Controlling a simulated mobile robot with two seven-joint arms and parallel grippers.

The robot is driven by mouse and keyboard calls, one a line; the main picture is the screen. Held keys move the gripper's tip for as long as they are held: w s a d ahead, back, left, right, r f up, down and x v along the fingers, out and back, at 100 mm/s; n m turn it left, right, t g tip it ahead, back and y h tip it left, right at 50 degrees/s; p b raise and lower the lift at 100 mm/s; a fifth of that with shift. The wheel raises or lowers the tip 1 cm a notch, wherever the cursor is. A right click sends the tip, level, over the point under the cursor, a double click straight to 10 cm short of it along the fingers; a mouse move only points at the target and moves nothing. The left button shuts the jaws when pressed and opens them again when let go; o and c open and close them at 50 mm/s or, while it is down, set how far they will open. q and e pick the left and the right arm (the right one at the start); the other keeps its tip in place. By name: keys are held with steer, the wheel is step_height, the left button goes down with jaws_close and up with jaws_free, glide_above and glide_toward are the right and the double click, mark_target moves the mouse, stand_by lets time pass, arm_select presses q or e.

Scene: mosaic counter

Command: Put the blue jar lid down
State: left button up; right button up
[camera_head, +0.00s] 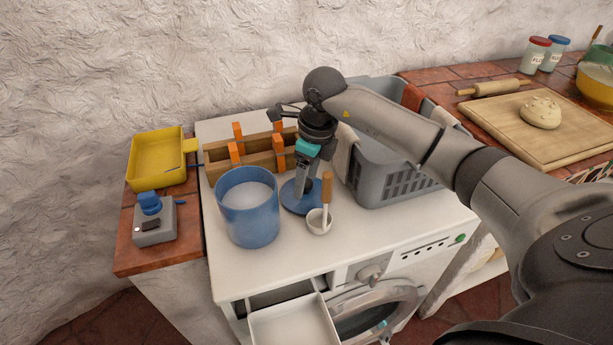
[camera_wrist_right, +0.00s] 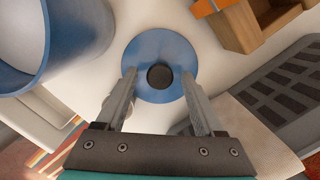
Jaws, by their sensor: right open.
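The blue jar lid (camera_head: 291,199) lies flat on the white top of the washing machine, beside the blue jar (camera_head: 249,212) of white powder. In the right wrist view the lid (camera_wrist_right: 160,48) is a blue disc with a dark round knob at its centre. My right gripper (camera_head: 305,186) points down over the lid. Its fingers are apart, one on each side of the knob in the wrist view, with gaps between. The gripper hides part of the lid in the head view. My left gripper is not in view.
A white scoop (camera_head: 318,222) with a wooden handle stands close in front of the lid. A wooden rack (camera_head: 262,160) with orange pegs is behind, and a grey laundry basket (camera_head: 385,181) is to the right. The detergent drawer (camera_head: 294,325) is open below.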

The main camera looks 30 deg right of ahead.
mark_target(315, 196)
steer(key=shift+r, duration=0.25)
step_height(315, 196, up, 12)
steer(key=s+p, duration=0.1)
steer(key=p, duration=0.1)
steer(key=shift+s+d, duration=0.25)
steer(key=shift+d, duration=0.2)
steer(key=shift+d+f, duration=0.1)
steer(key=shift+f, duration=0.05)
